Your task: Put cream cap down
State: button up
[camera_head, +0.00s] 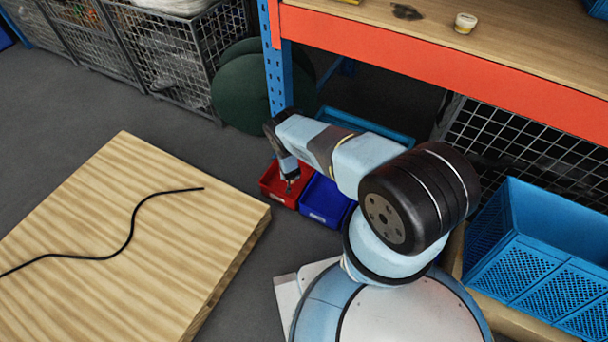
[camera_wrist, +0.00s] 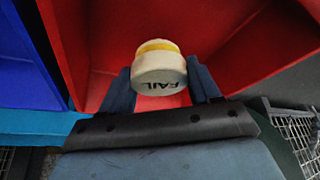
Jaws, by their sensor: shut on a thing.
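In the head view my gripper (camera_head: 290,184) points down over the red bin (camera_head: 270,188) on the floor; the cap is too small to make out there. I cannot tell whether the cap touches the bin floor.
A blue bin (camera_head: 325,203) adjoins the red one, on the right. A wooden slab (camera_head: 120,225) with a black cable (camera_head: 130,235) lies to the left. A workbench (camera_head: 430,65) stands behind, holding a small cream-and-yellow item (camera_head: 465,22). Blue crates (camera_head: 545,250) are at right.

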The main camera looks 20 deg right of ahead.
jog(key=shift+f, duration=0.6)
jog(key=o, duration=1.1)
jog(key=shift+o, duration=0.2)
jog(key=shift+r, duration=0.1)
jog(key=shift+s+r, duration=0.1)
jog(key=shift+r, duration=0.75)
jog(key=v, duration=1.1)
